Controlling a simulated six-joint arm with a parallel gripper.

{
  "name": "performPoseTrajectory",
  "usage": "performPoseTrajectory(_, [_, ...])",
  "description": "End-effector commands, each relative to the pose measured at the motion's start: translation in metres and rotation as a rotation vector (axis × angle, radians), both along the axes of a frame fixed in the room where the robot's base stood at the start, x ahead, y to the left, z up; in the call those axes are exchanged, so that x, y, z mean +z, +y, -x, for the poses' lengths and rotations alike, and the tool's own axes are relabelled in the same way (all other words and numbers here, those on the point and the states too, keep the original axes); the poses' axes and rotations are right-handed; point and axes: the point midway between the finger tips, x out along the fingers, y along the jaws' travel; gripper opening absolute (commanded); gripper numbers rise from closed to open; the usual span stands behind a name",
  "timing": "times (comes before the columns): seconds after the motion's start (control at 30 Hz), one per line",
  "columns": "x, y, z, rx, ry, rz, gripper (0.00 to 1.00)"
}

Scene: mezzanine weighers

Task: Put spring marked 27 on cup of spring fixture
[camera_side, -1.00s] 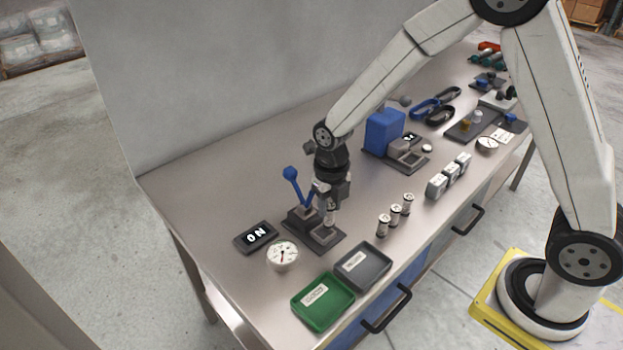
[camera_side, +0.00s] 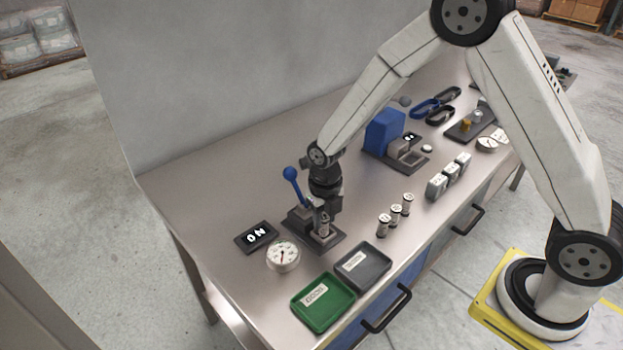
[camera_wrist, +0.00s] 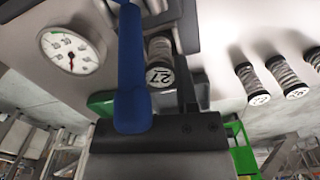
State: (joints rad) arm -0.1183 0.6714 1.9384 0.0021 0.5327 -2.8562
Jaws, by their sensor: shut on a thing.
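The spring marked 27 (camera_wrist: 159,62) is a grey coil with a white numbered end cap, held between my jaws in the wrist view. In the side view my gripper (camera_side: 323,222) is low over the spring fixture (camera_side: 332,243), a dark base plate with a blue-knobbed lever (camera_side: 291,174). The spring (camera_side: 324,230) stands about upright at the fixture's cup. The cup itself is hidden, so I cannot tell whether the spring touches it. The blue lever (camera_wrist: 131,70) crosses the wrist view close in front of the spring.
Several things stand near: a round dial (camera_side: 283,255), a display (camera_side: 256,237), green (camera_side: 323,322) and grey (camera_side: 363,285) trays, and three more springs (camera_side: 395,216) to the right. A blue machine (camera_side: 385,132) stands behind. Bare bench lies left of the lever.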

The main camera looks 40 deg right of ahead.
Motion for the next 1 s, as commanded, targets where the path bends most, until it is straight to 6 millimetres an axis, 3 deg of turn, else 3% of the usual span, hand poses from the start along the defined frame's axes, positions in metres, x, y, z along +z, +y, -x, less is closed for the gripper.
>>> performPoseTrajectory(0.37, [-0.0031, 0.0000, 0.0000, 0.000, 0.000, 0.000, 0.00])
performPoseTrajectory(0.4, [-0.0033, 0.0000, -0.0001, 0.000, 0.000, 0.000, 0.44])
performPoseTrajectory(0.5, [-0.0031, 0.0000, 0.0000, 0.000, 0.000, 0.000, 0.73])
performPoseTrajectory(1.0, [0.0021, 0.0001, -0.0001, 0.000, 0.000, 0.000, 0.73])
